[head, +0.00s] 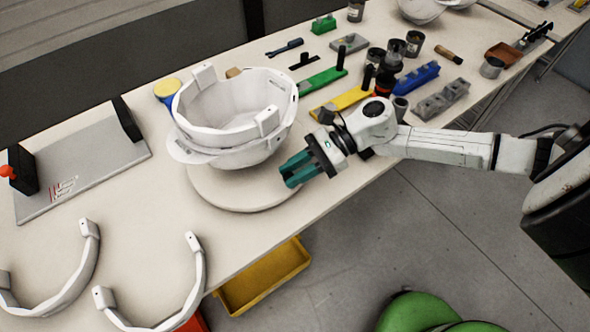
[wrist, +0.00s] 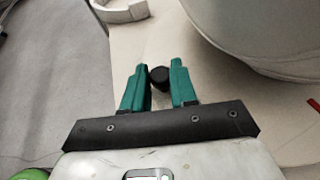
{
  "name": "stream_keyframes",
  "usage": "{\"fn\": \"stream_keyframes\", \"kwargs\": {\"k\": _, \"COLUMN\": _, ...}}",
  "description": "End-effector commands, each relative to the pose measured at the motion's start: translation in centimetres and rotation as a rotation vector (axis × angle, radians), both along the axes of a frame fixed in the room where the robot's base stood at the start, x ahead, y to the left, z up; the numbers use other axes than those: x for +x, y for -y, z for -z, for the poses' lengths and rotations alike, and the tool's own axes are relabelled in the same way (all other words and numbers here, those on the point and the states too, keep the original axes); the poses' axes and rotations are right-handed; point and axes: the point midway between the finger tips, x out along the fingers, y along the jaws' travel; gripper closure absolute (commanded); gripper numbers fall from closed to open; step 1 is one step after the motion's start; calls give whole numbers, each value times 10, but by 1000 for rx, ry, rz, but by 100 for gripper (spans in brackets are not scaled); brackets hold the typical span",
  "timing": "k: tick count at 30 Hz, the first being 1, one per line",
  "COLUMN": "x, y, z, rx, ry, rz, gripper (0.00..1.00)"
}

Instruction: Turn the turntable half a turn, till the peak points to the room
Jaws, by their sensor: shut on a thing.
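The turntable (head: 240,200) is a pale round disc near the front edge of the bench. A white helmet shell (head: 235,150) stands on it with its hollow side up; a lip that looks like the peak sticks out at its left front in the head view. My gripper (head: 289,172) is at the right front rim of the turntable, beside the shell and apart from it. In the wrist view its teal fingers (wrist: 158,88) are closed around a small black knob (wrist: 159,77).
A grey plate with black end blocks (head: 85,165) lies left. White curved bands (head: 60,290) lie front left. Tools, green (head: 322,80) and yellow (head: 340,103), and jars lie right. A yellow bin (head: 265,278) is below the bench edge.

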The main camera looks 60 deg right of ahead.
Motion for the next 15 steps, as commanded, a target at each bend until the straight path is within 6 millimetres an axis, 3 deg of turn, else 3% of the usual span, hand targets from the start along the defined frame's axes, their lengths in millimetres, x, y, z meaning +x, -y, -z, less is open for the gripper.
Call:
{"fn": "stream_keyframes", "kwargs": {"k": 4, "x": 1, "y": 1, "z": -1, "rx": 0, "ry": 2, "rz": 2, "gripper": 100}}
{"fn": "stream_keyframes", "kwargs": {"k": 5, "x": 1, "y": 1, "z": -1, "rx": 0, "ry": 2, "rz": 2, "gripper": 70}}
{"fn": "stream_keyframes", "kwargs": {"k": 6, "x": 1, "y": 1, "z": -1, "rx": 0, "ry": 2, "rz": 2, "gripper": 66}}
{"fn": "stream_keyframes", "kwargs": {"k": 11, "x": 0, "y": 0, "z": -1, "rx": 0, "ry": 1, "rz": 2, "gripper": 51}}
{"fn": "stream_keyframes", "kwargs": {"k": 15, "x": 0, "y": 0, "z": 0, "rx": 0, "ry": 1, "rz": 2, "gripper": 50}}
